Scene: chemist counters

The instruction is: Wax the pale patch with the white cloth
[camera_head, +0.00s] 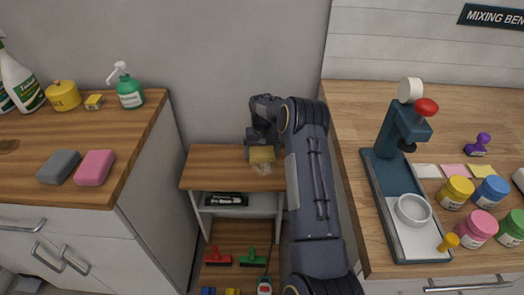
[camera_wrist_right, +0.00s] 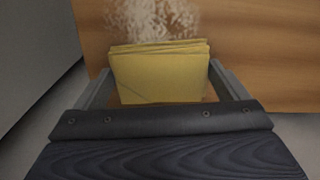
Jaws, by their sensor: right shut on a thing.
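My right gripper (camera_head: 262,147) is shut on a folded yellow cloth (camera_head: 262,155), which also shows between the fingers in the right wrist view (camera_wrist_right: 160,75). No white cloth shows. The pale patch (camera_wrist_right: 150,18) is a whitish, streaky mark on the wooden top of the small stand (camera_head: 212,165). In the right wrist view it lies just beyond the cloth's upper edge. In the head view part of it (camera_head: 262,170) shows right at the cloth's lower edge. Whether the cloth touches the wood, I cannot tell. My left gripper is out of view.
The left counter (camera_head: 60,140) holds a grey sponge (camera_head: 60,167), a pink sponge (camera_head: 95,168) and a green pump bottle (camera_head: 129,88). The right counter holds a teal press (camera_head: 397,130) and several coloured jars. The stand's top is clear left of the cloth.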

